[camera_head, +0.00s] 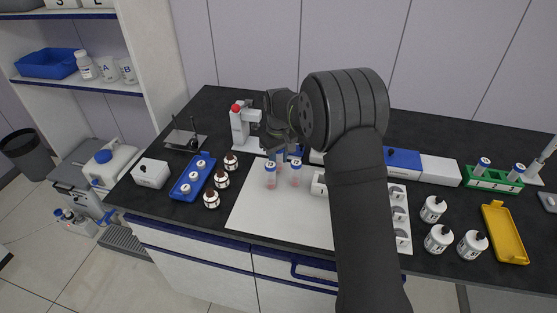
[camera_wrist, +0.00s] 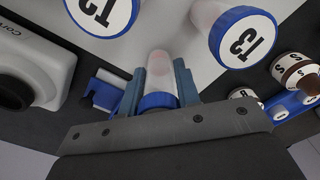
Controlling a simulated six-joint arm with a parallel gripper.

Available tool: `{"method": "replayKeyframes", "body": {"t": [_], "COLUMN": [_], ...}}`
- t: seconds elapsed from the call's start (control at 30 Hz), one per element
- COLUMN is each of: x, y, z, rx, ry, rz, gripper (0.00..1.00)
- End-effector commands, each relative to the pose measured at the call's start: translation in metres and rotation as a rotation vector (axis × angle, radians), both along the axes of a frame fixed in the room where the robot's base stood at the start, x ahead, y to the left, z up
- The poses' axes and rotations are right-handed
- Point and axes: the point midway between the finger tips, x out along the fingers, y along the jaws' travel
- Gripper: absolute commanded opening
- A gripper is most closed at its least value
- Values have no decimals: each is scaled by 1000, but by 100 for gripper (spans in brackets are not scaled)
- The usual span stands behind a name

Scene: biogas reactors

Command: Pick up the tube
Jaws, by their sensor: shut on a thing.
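My gripper (camera_wrist: 160,88) is shut on a clear tube (camera_wrist: 160,68) with a blue cap; the jaws press on both sides of it near the cap. In the head view my gripper (camera_head: 280,150) is small and partly behind my arm, and the held tube (camera_head: 280,165) shows only in part. Whether its lower end touches the mat cannot be told. Two more blue-capped tubes stand upright in front of it, a left tube (camera_head: 271,180) and a right tube (camera_head: 296,178).
A white mat (camera_head: 255,210) lies under the tubes. A white device with a red knob (camera_head: 238,121) stands close behind left. Brown-capped bottles (camera_head: 221,180) and a blue tray (camera_head: 190,186) are left. A green rack (camera_head: 490,180) and white bottles (camera_head: 438,240) are right.

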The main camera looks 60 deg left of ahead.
Motion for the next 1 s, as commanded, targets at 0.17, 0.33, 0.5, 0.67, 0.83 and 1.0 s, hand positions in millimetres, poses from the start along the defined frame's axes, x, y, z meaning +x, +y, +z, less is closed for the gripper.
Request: {"method": "replayKeyframes", "body": {"t": [0.17, 0.33, 0.5, 0.67, 0.83, 1.0], "x": [1, 24, 45, 60, 70, 85], "y": [1, -27, -52, -71, -84, -80], "z": [29, 52, 72, 86, 96, 102], "rx": [4, 2, 3, 1, 1, 1], "ry": [-3, -2, -3, -2, -2, -1], "rz": [-1, -6, -4, -3, -2, -11], "gripper": [7, 7, 7, 7, 7, 7]}}
